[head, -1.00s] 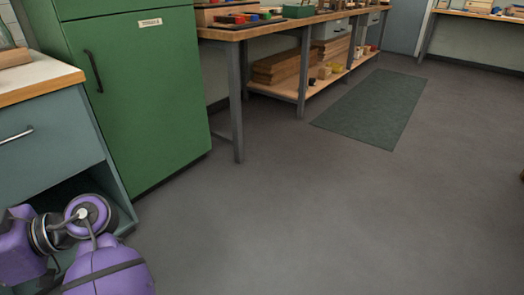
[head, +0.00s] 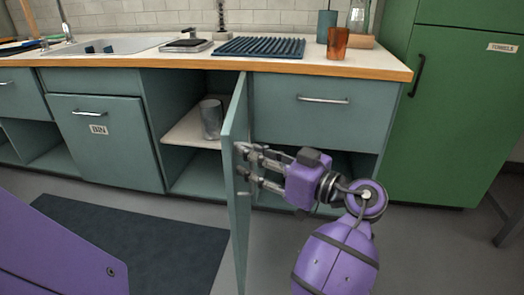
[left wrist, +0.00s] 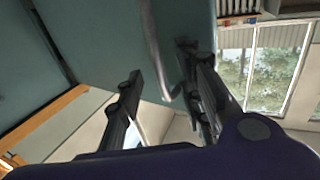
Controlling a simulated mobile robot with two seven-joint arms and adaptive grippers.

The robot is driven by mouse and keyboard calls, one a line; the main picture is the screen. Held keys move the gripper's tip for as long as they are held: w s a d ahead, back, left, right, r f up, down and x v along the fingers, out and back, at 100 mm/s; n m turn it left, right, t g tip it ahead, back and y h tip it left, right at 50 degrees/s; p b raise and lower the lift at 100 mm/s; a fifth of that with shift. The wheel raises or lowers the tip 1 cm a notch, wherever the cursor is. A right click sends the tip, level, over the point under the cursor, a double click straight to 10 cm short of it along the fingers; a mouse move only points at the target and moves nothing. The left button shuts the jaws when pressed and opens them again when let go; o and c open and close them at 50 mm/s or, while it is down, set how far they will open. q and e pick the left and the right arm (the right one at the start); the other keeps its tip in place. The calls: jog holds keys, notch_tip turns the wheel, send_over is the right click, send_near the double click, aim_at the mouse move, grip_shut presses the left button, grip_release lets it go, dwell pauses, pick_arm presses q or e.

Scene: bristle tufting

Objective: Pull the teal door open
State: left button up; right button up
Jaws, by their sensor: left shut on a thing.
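The teal door (head: 239,118) stands open, swung out from the counter and seen nearly edge-on in the head view. Behind it, the open cabinet shows a shelf with a grey metal cylinder (head: 210,119). My left gripper (head: 243,168) is at the door's right-hand face, shut on its handle. In the left wrist view the silver bar handle (left wrist: 152,45) runs down between the two dark fingers against the teal door (left wrist: 100,40). My right gripper is not in view.
A teal drawer unit (head: 320,105) is just behind my left gripper. A green cabinet (head: 450,120) stands at the right. The countertop (head: 300,65) holds a drying mat (head: 258,47) and an orange cup (head: 338,43). A dark mat (head: 130,245) lies on the floor left of the door.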

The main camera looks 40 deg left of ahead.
pick_arm(q)
jog(key=w+d, duration=0.1)
jog(key=d, duration=1)
jog(key=shift+w+d, duration=0.25)
jog(key=shift+d, duration=0.05)
